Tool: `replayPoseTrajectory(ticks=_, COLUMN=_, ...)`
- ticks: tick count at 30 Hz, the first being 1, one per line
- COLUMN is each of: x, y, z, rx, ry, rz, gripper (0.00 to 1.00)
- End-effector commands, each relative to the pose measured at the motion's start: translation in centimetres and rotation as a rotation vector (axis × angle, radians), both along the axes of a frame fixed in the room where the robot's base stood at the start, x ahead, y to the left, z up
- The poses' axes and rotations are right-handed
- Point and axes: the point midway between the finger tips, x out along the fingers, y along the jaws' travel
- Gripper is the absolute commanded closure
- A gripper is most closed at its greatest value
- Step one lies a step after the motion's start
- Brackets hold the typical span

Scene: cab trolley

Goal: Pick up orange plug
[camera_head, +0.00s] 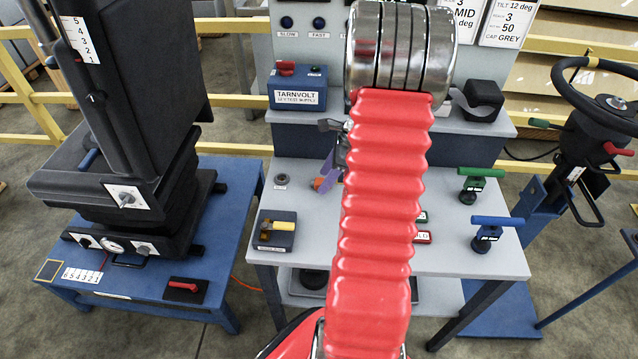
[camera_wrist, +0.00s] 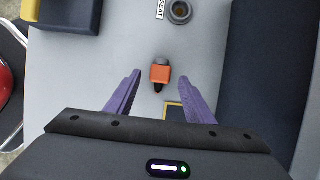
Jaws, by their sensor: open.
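The orange plug (camera_wrist: 160,73) has a dark lower end and shows in the wrist view, over the grey tabletop. It lies in the gap between the two purple fingertips of my gripper (camera_wrist: 160,77). My gripper is open, with clear space on both sides of the plug; neither finger appears to touch it. Whether the tips are level with the plug or above it, I cannot tell. In the head view the purple fingers (camera_head: 328,172) are small beside my red arm, with an orange patch of the plug (camera_head: 318,184) by them.
A grey round socket (camera_wrist: 180,11) with a label stands beyond the plug. A yellow-outlined dark square (camera_wrist: 174,109) lies partly behind the right finger. A blue box with a yellow lever (camera_head: 276,229) is on the grey table (camera_head: 460,258). Green (camera_head: 474,184) and blue (camera_head: 490,232) handles stand at right.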

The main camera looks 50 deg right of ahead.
Motion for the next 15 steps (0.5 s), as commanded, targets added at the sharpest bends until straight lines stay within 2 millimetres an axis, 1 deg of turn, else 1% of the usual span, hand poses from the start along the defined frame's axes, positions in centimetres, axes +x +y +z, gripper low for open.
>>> replayPoseTrajectory(ticks=3, x=0.23, y=0.17, z=-0.62, rx=-0.002, ry=0.0, rz=0.001, gripper=0.52)
replayPoseTrajectory(ticks=15, x=0.24, y=0.15, z=-0.62, rx=-0.002, ry=0.0, rz=0.001, gripper=0.52)
